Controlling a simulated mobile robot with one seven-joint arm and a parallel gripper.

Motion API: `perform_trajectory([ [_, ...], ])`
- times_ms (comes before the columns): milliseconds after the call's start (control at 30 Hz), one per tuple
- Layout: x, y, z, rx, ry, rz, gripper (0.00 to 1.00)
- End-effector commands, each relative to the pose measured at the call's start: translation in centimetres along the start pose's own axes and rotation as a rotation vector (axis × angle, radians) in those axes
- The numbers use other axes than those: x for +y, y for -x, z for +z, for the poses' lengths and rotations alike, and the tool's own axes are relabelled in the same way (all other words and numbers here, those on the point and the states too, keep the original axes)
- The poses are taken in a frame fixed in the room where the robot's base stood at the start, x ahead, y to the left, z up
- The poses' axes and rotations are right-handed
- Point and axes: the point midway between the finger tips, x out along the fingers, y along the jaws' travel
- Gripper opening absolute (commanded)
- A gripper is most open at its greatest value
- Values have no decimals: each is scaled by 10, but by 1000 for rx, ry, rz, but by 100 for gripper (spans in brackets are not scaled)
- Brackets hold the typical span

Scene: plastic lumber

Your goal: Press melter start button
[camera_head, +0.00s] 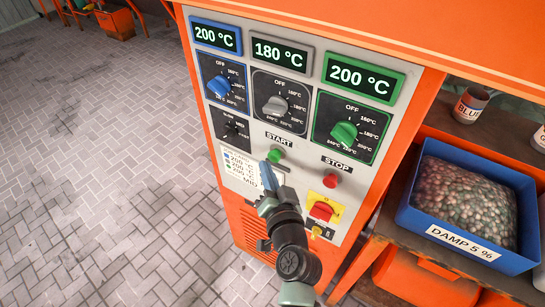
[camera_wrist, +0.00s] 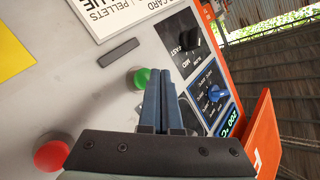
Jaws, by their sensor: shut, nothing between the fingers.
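The green start button (camera_head: 276,155) sits under the START label on the melter's grey panel (camera_head: 290,120). It also shows in the wrist view (camera_wrist: 142,78), just left of my fingertips. My gripper (camera_head: 267,172) is shut and empty, with its tips close to the panel, below and slightly left of the button in the head view. I cannot tell whether the tips touch the panel or the button's edge. The red stop button (camera_head: 330,181) is to the right, and it shows at lower left in the wrist view (camera_wrist: 52,155).
Three displays read 200, 180 and 200 °C, above blue (camera_head: 218,86), grey (camera_head: 275,105) and green (camera_head: 344,133) knobs. A red switch on yellow (camera_head: 321,211) is right of my arm. A blue bin of pellets (camera_head: 408,215) stands at right. Open paved floor lies left.

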Motion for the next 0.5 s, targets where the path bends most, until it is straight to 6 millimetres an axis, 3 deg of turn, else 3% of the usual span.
perform_trajectory([
  [500,3,-3,-1,1,0,0,0],
])
